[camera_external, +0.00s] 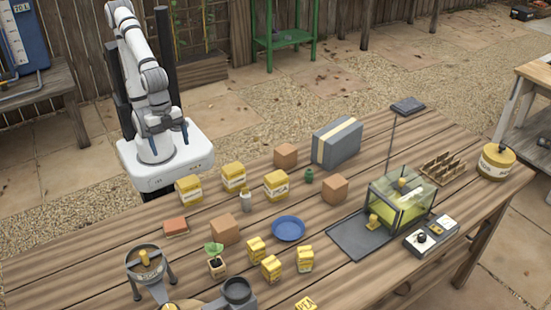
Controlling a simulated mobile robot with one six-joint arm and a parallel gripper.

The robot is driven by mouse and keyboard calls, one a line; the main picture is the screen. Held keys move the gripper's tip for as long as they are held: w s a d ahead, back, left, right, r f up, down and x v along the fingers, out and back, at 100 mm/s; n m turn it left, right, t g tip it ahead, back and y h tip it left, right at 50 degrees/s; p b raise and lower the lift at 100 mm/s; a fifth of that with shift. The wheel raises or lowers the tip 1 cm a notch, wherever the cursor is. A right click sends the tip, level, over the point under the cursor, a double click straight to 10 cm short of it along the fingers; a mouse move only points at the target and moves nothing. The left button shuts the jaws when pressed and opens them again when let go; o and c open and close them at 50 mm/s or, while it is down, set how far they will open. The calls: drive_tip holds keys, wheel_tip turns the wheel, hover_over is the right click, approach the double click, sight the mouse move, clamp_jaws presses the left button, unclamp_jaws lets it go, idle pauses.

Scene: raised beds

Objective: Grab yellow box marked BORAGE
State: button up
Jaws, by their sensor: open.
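Several yellow boxes stand on the wooden table, and their labels are too small to read, so I cannot tell which is marked BORAGE. Three larger ones are at the table's far side: a left one (188,189), a middle one (234,178) and a right one (277,185). Smaller ones stand nearer the front: one (256,250), another (271,268) and a third (305,259). One more (306,303) is cut by the bottom edge. My gripper (165,140), with blue fingers, is open and empty, folded close to my base behind the table, apart from all boxes.
A grey case (337,143), a glass tank (402,196) and a lamp post (390,145) are to the right.

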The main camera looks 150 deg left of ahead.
sight(188, 181)
drive_tip(key=w+f+g+b, duration=0.1)
drive_tip(key=w+f+b, duration=0.1)
drive_tip(key=b, duration=0.1)
drive_tip(key=w+a+f+b, duration=0.1)
drive_tip(key=w+f+b, duration=0.1)
drive_tip(key=f+b, duration=0.1)
drive_tip(key=w+a+f+g+b, duration=0.1)
drive_tip(key=f+b, duration=0.2)
drive_tip(key=shift+w+f+g, duration=0.15)
drive_tip(key=shift+w+g, duration=0.15)
drive_tip(key=shift+w, duration=0.1)
wheel_tip(188, 181, down, 7)
drive_tip(key=shift+f+b, duration=0.15)
drive_tip(key=shift+b, duration=0.55)
drive_tip(key=shift+c, duration=0.3)
drive_tip(key=c, duration=1)
